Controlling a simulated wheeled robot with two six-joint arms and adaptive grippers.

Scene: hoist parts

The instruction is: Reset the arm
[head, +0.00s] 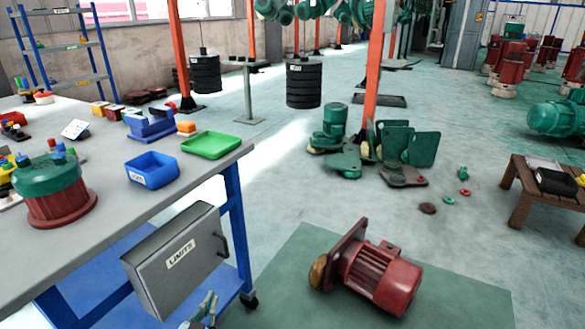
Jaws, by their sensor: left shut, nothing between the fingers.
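My left gripper (209,300) shows at the bottom edge of the head view, below the grey box labelled LIMITS (178,258) on the workbench's side. Only its finger end is in view. It is shut with nothing between the fingers, and it looks apart from the box and the bench. My right gripper is not in view.
The workbench (190,195) fills the left side, with a blue bin (152,170), a green tray (211,145) and a green-and-red housing (55,190). A red motor (378,278) lies on a green floor mat (285,265).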

